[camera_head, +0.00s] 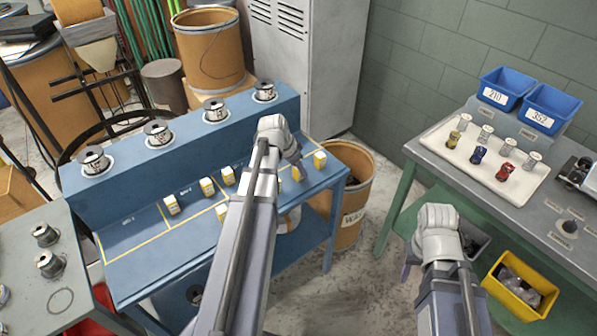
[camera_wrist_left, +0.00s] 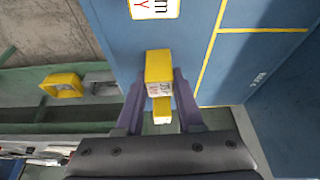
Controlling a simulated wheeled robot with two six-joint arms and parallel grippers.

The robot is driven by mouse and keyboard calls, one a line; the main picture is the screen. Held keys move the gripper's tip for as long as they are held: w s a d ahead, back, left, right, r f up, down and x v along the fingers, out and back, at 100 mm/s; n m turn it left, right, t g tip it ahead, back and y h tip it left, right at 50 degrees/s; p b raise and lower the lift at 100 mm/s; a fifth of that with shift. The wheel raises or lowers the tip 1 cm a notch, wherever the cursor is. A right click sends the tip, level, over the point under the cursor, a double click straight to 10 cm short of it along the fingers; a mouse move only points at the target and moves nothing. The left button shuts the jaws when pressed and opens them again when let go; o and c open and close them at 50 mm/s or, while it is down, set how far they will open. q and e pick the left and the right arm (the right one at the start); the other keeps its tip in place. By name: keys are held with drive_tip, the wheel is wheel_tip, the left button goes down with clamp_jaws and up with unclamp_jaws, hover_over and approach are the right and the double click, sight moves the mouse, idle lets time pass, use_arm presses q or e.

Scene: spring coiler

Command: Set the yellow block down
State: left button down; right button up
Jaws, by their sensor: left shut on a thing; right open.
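My left gripper (camera_head: 292,160) is shut on a yellow block (camera_head: 296,174) over the right part of the blue bench. In the left wrist view the yellow block (camera_wrist_left: 159,68) sits between the two purple fingers of my left gripper (camera_wrist_left: 159,103), near the bench edge. I cannot tell whether its underside touches the bench. Another yellow block with a white label (camera_head: 320,158) stands just to its right. My right gripper (camera_head: 437,235) is open and appears empty beside the grey table; its fingers are mostly hidden.
Several yellow-and-white blocks, such as one at the left (camera_head: 171,204), stand along yellow lines on the blue bench (camera_head: 150,250). Wire spools (camera_head: 215,110) sit on its raised back.

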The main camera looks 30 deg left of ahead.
use_arm(q)
drive_tip(key=shift+r, duration=0.15)
use_arm(e)
drive_tip(key=shift+r, duration=0.1)
use_arm(q)
wheel_tip(320, 180, up, 10)
drive_tip(key=p, duration=1)
use_arm(e)
wheel_tip(320, 180, up, 10)
